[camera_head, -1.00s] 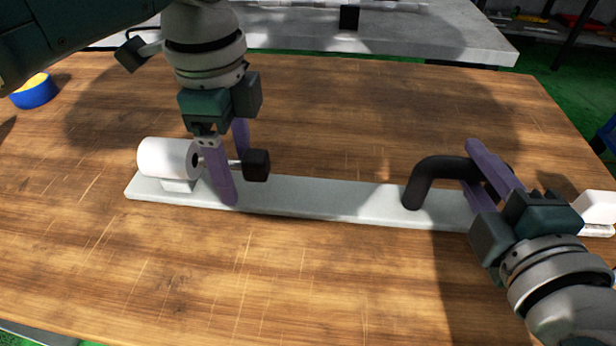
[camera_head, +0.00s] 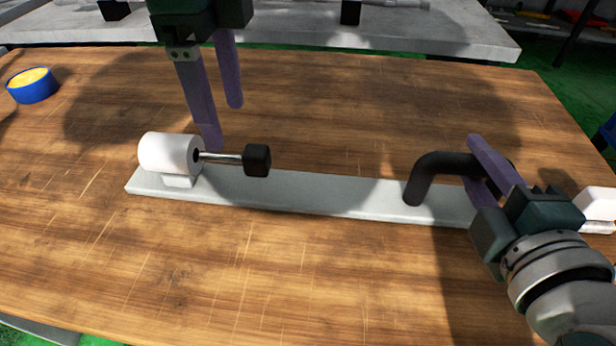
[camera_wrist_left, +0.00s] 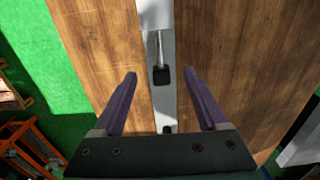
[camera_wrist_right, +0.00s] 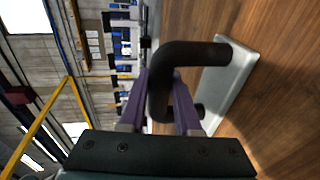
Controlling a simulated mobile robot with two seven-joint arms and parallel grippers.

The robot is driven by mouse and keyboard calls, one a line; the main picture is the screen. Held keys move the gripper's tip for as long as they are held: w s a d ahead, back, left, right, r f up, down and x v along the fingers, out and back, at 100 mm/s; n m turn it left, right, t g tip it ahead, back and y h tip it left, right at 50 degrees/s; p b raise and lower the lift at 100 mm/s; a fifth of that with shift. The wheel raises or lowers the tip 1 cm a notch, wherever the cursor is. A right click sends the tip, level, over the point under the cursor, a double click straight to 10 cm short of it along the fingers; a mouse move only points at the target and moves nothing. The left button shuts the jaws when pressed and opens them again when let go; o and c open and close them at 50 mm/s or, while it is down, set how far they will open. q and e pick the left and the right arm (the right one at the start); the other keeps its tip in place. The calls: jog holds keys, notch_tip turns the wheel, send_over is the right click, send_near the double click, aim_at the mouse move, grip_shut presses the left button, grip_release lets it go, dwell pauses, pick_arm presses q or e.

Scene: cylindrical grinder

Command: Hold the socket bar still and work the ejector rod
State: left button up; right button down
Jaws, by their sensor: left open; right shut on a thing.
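The socket bar (camera_head: 310,195) is a long pale plate lying on the wooden table. At its left end sits a white cylinder (camera_head: 168,153). The ejector rod (camera_head: 222,158), a metal rod with a black square knob (camera_head: 257,160), sticks out of the cylinder to the right. The knob also shows in the left wrist view (camera_wrist_left: 160,75). My left gripper (camera_head: 222,125) is open and empty, raised above the rod and apart from it. A black arched handle (camera_head: 436,167) stands toward the bar's right end. My right gripper (camera_wrist_right: 163,95) is shut on this handle.
A white block (camera_head: 596,205) sits at the bar's far right end. A blue bowl with yellow contents (camera_head: 32,86) stands at the table's back left. A grey bench (camera_head: 420,35) lies beyond the table. The table front is clear.

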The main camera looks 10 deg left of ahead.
jog(key=c, duration=0.5)
grip_release()
jog(key=v, duration=1.2)
jog(key=shift+d+r, duration=0.1)
pick_arm(q)
jog(key=shift+d, duration=0.1)
